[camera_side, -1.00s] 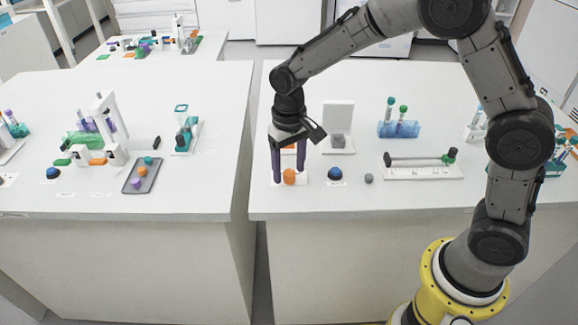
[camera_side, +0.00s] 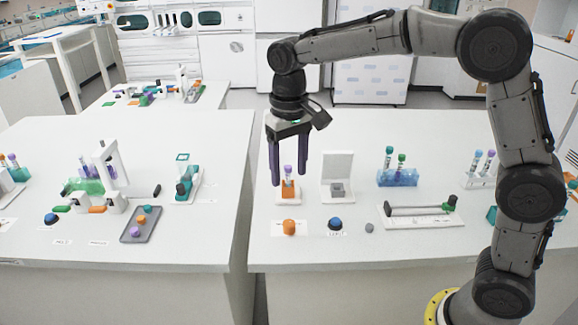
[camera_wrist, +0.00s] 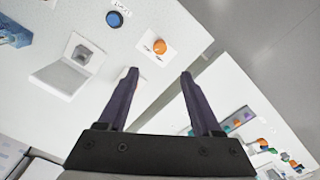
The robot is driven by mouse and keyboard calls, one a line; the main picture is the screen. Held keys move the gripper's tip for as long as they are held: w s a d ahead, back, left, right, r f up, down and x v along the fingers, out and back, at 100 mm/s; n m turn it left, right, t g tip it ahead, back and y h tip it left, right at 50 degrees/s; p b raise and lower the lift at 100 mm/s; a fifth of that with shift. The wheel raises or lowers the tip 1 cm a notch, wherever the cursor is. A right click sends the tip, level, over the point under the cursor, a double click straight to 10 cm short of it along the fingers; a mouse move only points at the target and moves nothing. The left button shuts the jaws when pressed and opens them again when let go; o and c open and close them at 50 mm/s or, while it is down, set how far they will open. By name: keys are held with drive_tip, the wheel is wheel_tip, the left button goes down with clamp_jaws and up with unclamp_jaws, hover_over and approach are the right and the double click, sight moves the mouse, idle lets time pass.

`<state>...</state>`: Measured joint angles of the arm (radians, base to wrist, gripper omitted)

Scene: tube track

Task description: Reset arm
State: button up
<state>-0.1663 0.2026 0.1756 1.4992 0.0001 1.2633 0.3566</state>
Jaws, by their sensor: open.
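My gripper (camera_side: 289,181) is open and empty, raised above the right table near its left edge, fingers pointing down. In the side view its fingers overlap a small orange holder (camera_side: 288,189) with a purple-capped tube (camera_side: 288,171). An orange knob (camera_side: 289,227) stands on a white label in front of it, clear of the fingers. The knob also shows in the wrist view (camera_wrist: 159,46), beyond the open fingers (camera_wrist: 158,76). A blue button (camera_side: 335,224) sits to the right of the knob; it also shows in the wrist view (camera_wrist: 114,19).
A white open-lidded box (camera_side: 338,180), a blue tube rack (camera_side: 398,177), and a white slider track (camera_side: 424,218) stand on the right table. A small grey piece (camera_side: 369,228) lies near the button. A gap separates the left table (camera_side: 60,140), which holds a grey tray (camera_side: 140,238).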

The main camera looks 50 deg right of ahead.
drive_tip(key=shift+r, duration=0.15)
drive_tip(key=s+d+r+t, duration=0.45)
drive_tip(key=s+r, duration=0.45)
drive_tip(key=s, duration=0.4)
drive_tip(key=s+d+f+n+t, duration=0.1)
drive_tip(key=s+d+f+n, duration=0.1)
drive_tip(key=s+f, duration=0.6)
drive_tip(key=s, duration=0.3)
drive_tip(key=shift+s+d+f, duration=0.15)
drive_tip(key=shift+s+d, duration=0.05)
drive_tip(key=shift+s, duration=0.2)
drive_tip(key=shift+c, duration=0.5)
